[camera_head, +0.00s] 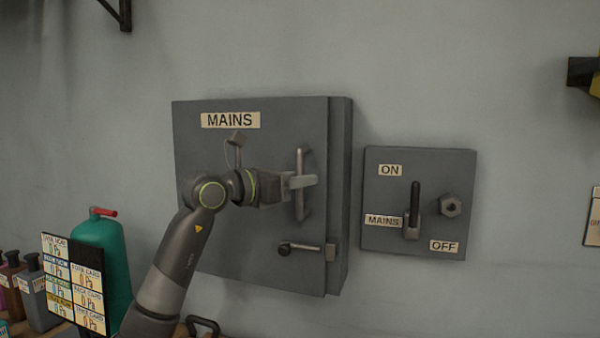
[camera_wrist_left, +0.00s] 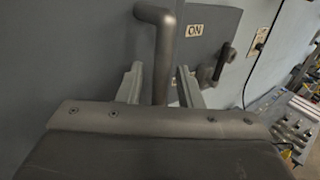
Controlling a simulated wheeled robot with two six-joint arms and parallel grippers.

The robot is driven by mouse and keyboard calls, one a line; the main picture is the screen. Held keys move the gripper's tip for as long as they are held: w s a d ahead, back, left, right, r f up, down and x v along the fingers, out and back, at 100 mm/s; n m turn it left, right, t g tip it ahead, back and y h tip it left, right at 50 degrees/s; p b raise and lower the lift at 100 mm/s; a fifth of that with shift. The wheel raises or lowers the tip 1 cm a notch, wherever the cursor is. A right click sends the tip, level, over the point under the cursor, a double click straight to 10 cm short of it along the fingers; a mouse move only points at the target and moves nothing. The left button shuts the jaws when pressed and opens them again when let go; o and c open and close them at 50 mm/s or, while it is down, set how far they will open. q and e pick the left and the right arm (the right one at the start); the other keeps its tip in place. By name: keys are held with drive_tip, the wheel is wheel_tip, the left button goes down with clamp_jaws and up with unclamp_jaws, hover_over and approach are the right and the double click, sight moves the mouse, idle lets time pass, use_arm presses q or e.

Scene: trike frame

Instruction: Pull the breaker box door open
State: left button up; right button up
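The grey breaker box door (camera_head: 250,265), labelled MAINS, is on the wall in the middle of the head view and looks shut against its box. A vertical bar handle (camera_head: 302,208) is near its right edge. A small horizontal latch lever (camera_head: 300,247) is below the handle. My left gripper (camera_head: 303,181) is at the middle of the handle. In the left wrist view the handle (camera_wrist_left: 163,55) stands between the two fingers of my left gripper (camera_wrist_left: 160,80), with a gap showing on each side, so it is open around the bar. My right gripper is not in view.
A switch panel (camera_head: 385,238) with ON and OFF labels and a black lever is on the wall to the right of the box. A green cylinder (camera_head: 105,245), a label board (camera_head: 75,285) and several bottles are at the lower left. The wall right of the panel is mostly bare.

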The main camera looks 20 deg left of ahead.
use_arm(q)
drive_tip(key=shift+w+d, duration=0.2)
drive_tip(key=shift+w, duration=0.05)
drive_tip(key=shift+c, duration=0.3)
clamp_jaws()
drive_tip(key=shift+s, duration=0.1)
